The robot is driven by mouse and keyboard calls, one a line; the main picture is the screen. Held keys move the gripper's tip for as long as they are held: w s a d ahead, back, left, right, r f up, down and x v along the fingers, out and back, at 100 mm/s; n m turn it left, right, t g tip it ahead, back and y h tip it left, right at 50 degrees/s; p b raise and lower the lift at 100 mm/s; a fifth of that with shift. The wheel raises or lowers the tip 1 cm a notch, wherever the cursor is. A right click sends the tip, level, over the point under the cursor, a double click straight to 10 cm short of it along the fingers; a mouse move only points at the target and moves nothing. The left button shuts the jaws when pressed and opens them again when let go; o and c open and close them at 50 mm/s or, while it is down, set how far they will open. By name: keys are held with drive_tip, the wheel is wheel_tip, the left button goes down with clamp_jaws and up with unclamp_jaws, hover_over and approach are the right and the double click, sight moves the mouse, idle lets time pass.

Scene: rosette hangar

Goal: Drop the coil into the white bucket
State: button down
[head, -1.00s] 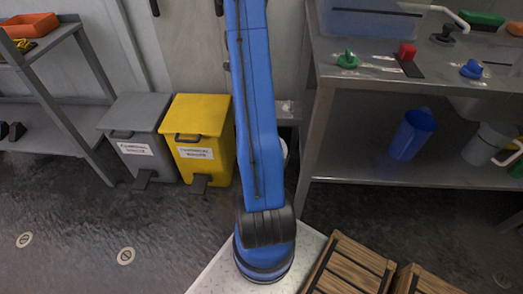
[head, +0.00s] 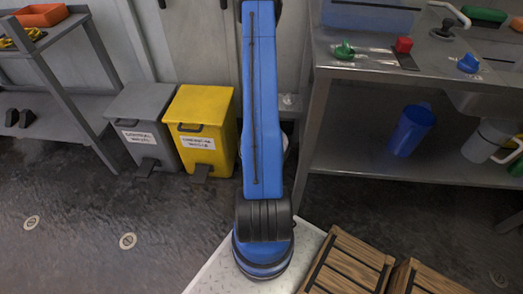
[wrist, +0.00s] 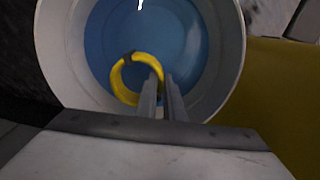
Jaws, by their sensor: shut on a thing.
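The yellow coil (wrist: 121,78) is a ring with a dark band, held at its right side between the two fingers of my gripper (wrist: 164,84) in the wrist view. The white bucket (wrist: 226,85) lies beyond it, its round rim and blue inside filling most of the upper view. The coil appears over the bucket's opening, within the rim in the picture; its height above the bottom cannot be told. In the head view my arm hides most of the bucket, and my gripper and the coil do not show.
A yellow bin (head: 203,128) and a grey bin (head: 142,127) stand left of my arm. A steel bench (head: 365,165) is at the right, with a blue jug (head: 410,130) on its lower shelf. Wooden crates (head: 350,265) are close at the front right.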

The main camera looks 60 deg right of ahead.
wheel_tip(320, 180, down, 17)
drive_tip(key=shift+f, duration=0.1)
idle(0.7)
drive_tip(key=shift+f, duration=0.55)
drive_tip(key=c, duration=1.9)
unclamp_jaws()
drive_tip(key=shift+r, duration=0.1)
wheel_tip(320, 180, up, 13)
